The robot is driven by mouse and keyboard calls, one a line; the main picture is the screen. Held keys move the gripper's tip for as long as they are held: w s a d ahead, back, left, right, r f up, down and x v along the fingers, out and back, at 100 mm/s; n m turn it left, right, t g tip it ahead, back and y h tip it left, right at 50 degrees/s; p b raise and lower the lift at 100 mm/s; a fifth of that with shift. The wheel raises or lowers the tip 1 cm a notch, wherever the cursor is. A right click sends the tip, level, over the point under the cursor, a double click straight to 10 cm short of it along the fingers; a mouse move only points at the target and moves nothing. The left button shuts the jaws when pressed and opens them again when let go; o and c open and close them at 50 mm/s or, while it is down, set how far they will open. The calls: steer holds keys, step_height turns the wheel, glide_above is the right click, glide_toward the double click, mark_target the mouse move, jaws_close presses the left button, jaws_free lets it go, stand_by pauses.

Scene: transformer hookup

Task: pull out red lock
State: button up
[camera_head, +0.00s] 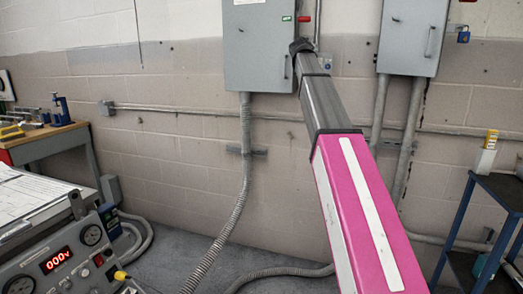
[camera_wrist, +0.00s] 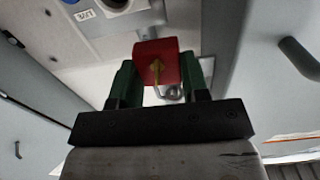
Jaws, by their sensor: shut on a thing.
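The red lock (camera_wrist: 157,58) is a red block with a yellow key-like shape on its face, in the middle of the wrist view. My gripper (camera_wrist: 158,76) has its two green fingers on either side of the lock, shut on it. A metal loop shows just below the lock, partly behind it. In the head view my gripper (camera_head: 300,46) is small and dark at the right edge of the left grey cabinet (camera_head: 258,50). I cannot tell the lock apart there. A red part (camera_head: 304,19) shows just above, at the cabinet's side.
A second grey cabinet (camera_head: 411,38) with a blue lock (camera_head: 463,36) hangs to the right. Conduits run down the wall below both. A meter panel (camera_head: 62,262) is at lower left, a workbench (camera_head: 45,137) at left, and a blue cart (camera_head: 490,195) at right.

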steer(key=shift+r, duration=1.1)
steer(key=shift+d, duration=0.2)
steer(key=shift+s+d+f, duration=0.1)
steer(key=shift+s+d, duration=0.25)
steer(key=shift+d, duration=0.5)
steer(key=shift+s+d, duration=0.3)
steer(key=shift+d, duration=0.55)
steer(key=v, duration=0.5)
stand_by(0.4)
steer(key=shift+f, duration=0.1)
